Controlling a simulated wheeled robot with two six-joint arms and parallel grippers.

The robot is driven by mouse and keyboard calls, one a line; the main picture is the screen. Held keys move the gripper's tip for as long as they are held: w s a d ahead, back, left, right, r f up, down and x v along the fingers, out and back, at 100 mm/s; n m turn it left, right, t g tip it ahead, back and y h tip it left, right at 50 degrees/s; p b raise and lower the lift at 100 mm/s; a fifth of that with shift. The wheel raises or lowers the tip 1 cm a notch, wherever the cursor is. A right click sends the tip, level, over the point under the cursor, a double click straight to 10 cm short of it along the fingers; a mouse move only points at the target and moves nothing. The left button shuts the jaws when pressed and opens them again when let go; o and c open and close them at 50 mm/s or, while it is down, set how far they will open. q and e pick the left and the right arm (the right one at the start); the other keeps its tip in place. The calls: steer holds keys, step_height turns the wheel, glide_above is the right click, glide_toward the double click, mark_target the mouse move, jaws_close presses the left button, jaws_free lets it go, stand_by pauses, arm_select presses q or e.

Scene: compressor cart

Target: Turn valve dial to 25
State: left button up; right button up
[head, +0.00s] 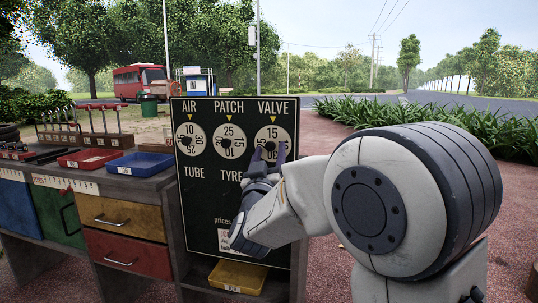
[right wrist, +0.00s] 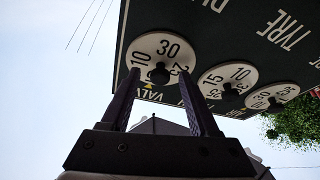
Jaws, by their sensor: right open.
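The valve dial (head: 272,132) is a round white disc at the right of the black board (head: 205,265). Its 15 is at the top, under the yellow pointer. My right gripper (head: 269,153) is open at the dial's lower part, with one finger on each side of the dark centre knob. The right wrist view shows the board upside down, with the valve dial (right wrist: 165,45) ahead and its knob (right wrist: 159,75) between the open fingers (right wrist: 160,82). I cannot tell whether they touch it. The gripper hides part of the dial's lower numbers. My left gripper is not in view.
The air dial (head: 189,139) reads 10 and the patch dial (head: 227,141) reads 25 at their pointers. A bench with drawers (head: 125,220), a red tray (head: 90,159) and a blue tray (head: 139,164) stands left. A yellow bin (head: 238,276) sits below the board.

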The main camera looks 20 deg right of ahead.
jaws_close()
steer(key=shift+f+m, duration=0.1)
steer(key=shift+m, duration=0.3)
